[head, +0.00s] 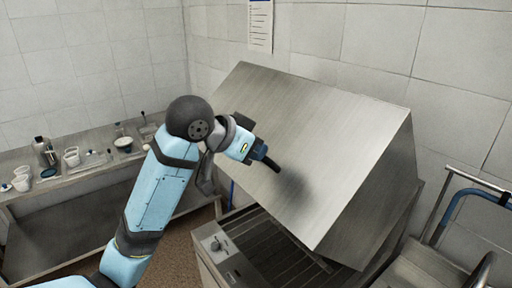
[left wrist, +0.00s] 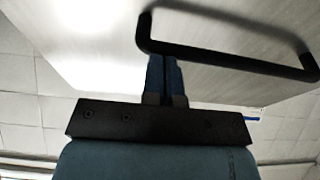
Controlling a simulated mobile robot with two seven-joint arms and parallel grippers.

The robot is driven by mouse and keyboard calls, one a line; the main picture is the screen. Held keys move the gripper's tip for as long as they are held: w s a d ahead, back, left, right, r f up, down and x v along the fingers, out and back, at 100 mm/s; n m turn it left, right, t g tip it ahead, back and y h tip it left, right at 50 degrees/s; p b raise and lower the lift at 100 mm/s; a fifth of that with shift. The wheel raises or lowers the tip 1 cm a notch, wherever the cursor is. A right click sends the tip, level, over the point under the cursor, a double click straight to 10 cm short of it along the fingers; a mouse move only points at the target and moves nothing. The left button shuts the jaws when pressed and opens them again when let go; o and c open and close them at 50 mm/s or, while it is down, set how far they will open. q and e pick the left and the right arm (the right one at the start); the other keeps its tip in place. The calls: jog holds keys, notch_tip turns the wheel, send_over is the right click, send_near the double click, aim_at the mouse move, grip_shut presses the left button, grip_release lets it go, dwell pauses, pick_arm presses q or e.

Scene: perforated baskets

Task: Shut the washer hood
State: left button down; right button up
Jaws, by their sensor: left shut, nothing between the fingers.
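The washer hood (head: 310,130) is a brushed-metal box that stands tilted up and open above the washer base (head: 212,246). A gap shows between its lower front edge and the dark ribbed top of the base. My left gripper (head: 270,163) is shut and empty, in front of the hood's sloping front face. In the left wrist view the shut fingers (left wrist: 165,72) point at the left end of a black bar handle (left wrist: 225,57) on the hood. I cannot tell whether they touch it. The handle is not clear in the head view. My right gripper is not in view.
A metal side table (head: 90,172) with cups and small containers stands at the left. A cart with a blue and metal rail (head: 470,192) is close at the right. Tiled walls are behind the hood, with a paper sheet (head: 260,25) hung there.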

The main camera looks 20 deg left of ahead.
aim_at(260, 181)
pick_arm(q)
jog(key=shift+t+h, duration=0.4)
jog(key=shift+t, duration=0.2)
jog(key=f+b, duration=0.1)
jog(key=f, duration=0.1)
jog(key=s+a+f+b, duration=0.1)
jog(key=f+b, duration=0.1)
jog(key=s+f+b, duration=0.1)
jog(key=f, duration=0.1)
jog(key=shift+a+f, duration=0.25)
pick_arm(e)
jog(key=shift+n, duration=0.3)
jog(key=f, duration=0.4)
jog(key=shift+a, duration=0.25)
pick_arm(q)
jog(key=shift+r, duration=0.1)
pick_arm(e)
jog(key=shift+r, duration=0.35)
